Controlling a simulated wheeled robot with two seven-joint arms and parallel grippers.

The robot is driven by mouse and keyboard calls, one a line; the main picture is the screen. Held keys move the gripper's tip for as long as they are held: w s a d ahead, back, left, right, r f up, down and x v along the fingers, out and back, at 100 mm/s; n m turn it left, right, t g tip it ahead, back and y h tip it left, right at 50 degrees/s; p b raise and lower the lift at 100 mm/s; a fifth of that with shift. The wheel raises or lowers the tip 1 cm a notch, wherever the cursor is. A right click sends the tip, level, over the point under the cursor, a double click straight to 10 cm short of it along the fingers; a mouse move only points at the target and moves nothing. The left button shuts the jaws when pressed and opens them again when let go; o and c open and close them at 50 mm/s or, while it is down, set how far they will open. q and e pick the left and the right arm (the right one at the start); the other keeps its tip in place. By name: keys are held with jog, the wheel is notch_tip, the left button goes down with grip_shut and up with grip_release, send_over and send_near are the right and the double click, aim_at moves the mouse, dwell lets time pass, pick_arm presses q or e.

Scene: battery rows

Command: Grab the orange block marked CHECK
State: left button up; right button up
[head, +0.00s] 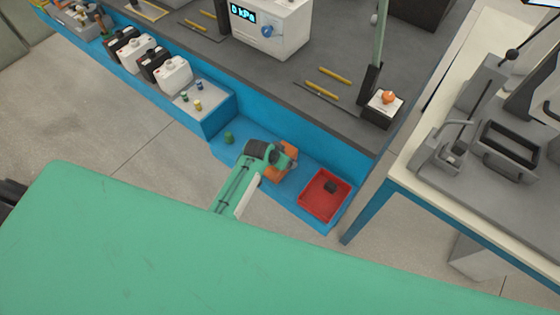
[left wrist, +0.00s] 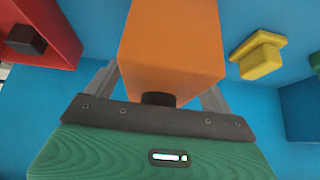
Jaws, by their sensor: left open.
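An orange block (left wrist: 172,45) fills the upper middle of the left wrist view, with a dark round part at its near end. No CHECK marking can be read on it. In the head view the orange block (head: 281,177) lies on the blue shelf, partly hidden under my left gripper (head: 284,160). In the left wrist view my left gripper (left wrist: 162,78) is open, with its grey fingers on either side of the block. I cannot tell whether they touch it. My right gripper is not in view.
A red tray (head: 345,188) holding a dark block (head: 331,186) stands to the right on the shelf. A green object (head: 229,138) is to the left. A yellow piece (left wrist: 259,57) shows in the wrist view. A blue wall rises behind the shelf.

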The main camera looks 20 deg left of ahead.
pick_arm(q)
jog(key=shift+w+d+f, duration=0.1)
jog(key=shift+w+f, duration=0.05)
jog(key=shift+f, duration=0.1)
jog(key=c, duration=1.4)
jog(key=shift+r, duration=0.2)
